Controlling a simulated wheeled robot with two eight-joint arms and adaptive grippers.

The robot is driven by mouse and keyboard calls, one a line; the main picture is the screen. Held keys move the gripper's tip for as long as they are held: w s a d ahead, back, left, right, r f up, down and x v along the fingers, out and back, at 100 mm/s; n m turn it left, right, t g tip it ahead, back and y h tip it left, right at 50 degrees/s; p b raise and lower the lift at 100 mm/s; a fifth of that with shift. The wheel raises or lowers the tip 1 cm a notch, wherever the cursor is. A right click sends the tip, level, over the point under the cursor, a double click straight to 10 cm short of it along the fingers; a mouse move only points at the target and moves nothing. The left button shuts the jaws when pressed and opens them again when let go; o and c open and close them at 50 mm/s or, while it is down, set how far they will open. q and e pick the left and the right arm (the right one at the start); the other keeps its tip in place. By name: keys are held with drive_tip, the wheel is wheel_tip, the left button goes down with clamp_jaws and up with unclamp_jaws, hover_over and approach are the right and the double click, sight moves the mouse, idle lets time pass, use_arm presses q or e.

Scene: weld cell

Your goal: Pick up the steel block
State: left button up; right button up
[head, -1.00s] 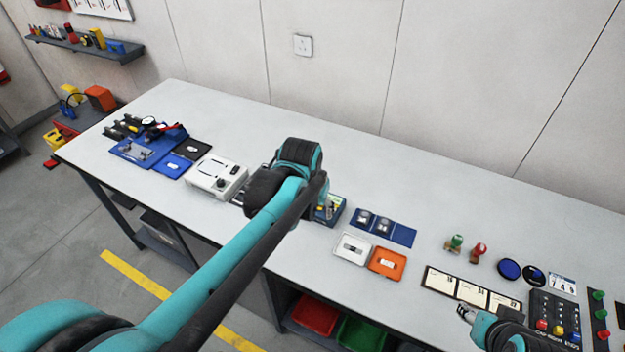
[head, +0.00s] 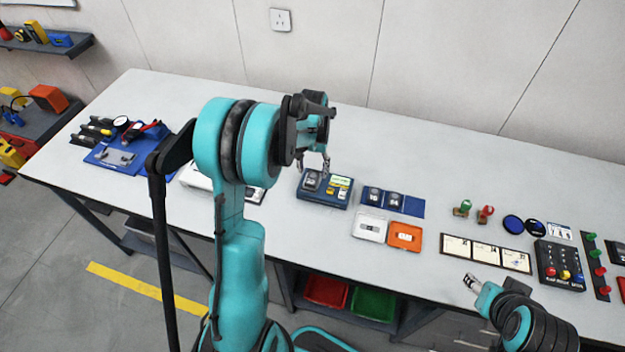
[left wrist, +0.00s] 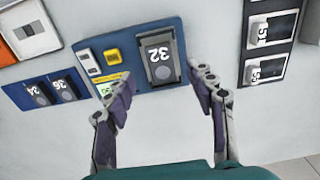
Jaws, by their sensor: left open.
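A dark grey block marked 32, which looks like the steel block (head: 311,181), sits on the left part of a blue device (head: 322,201) with a lit yellow-green display. In the left wrist view the block (left wrist: 160,58) lies just beyond and between my finger tips, with the device (left wrist: 150,24) under it. My left gripper (head: 318,166) is open and empty, just above the block, fingers pointing down. Its fingers (left wrist: 163,85) spread on either side in the left wrist view, apart from the block. My right gripper (head: 470,282) is over the front edge at right; its jaw opening is unclear.
The table (head: 400,140) is clear behind.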

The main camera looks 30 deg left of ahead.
sight(312, 177)
use_arm(q)
wheel_tip(312, 177, down, 4)
drive_tip(key=shift+a+b, duration=0.1)
drive_tip(key=shift+b, duration=0.35)
drive_tip(key=shift+r, duration=0.1)
clamp_jaws()
